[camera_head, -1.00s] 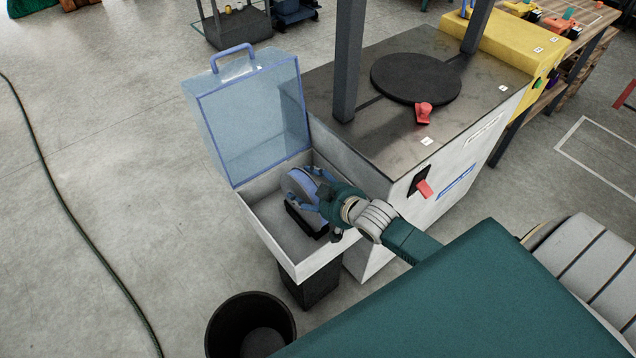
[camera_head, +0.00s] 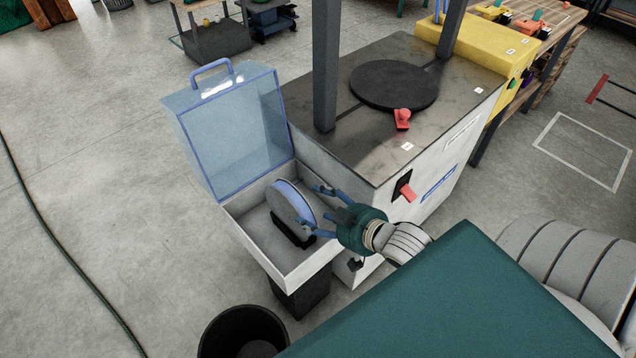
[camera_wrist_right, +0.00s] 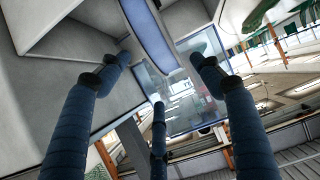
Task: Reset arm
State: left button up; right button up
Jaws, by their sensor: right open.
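My right gripper (camera_head: 314,207) is open and empty beside a round blue-rimmed spool (camera_head: 291,203), with its fingers apart from it. The spool stands upright on a dark stand inside an open white box (camera_head: 236,214) with a raised clear blue lid (camera_head: 232,130). In the right wrist view the spread fingers (camera_wrist_right: 160,85) frame the spool's blue rim (camera_wrist_right: 150,40), and nothing is held between them. My left gripper is not in view.
A metal-topped cabinet (camera_head: 352,150) with a black disc (camera_head: 394,85), a red knob (camera_head: 402,120) and a red switch (camera_head: 407,192) adjoins the box. A black bin (camera_head: 225,325) stands in front. A hose (camera_head: 55,248) lies on open floor at left.

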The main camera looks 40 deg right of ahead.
jog(key=s+a+f+g, duration=0.1)
jog(key=s+a+g, duration=0.2)
jog(key=s, duration=0.3)
jog(key=s+a+f+g+h, duration=0.1)
jog(key=s+a+g, duration=0.2)
jog(key=s, duration=0.3)
jog(key=s+a+f+g, duration=0.1)
jog(key=s+a+g, duration=0.15)
jog(key=s, duration=0.45)
notch_tip(320, 180, down, 26)
jog(key=s+g, duration=0.1)
jog(key=s, duration=0.1)
jog(key=s+d+f+g, duration=0.1)
jog(key=s+d+f, duration=0.1)
jog(key=s+f, duration=1.5)
jog(key=shift+d+n+h, duration=0.3)
jog(key=shift+d+n, duration=0.05)
jog(key=shift+n, duration=0.05)
jog(key=shift+g, duration=0.25)
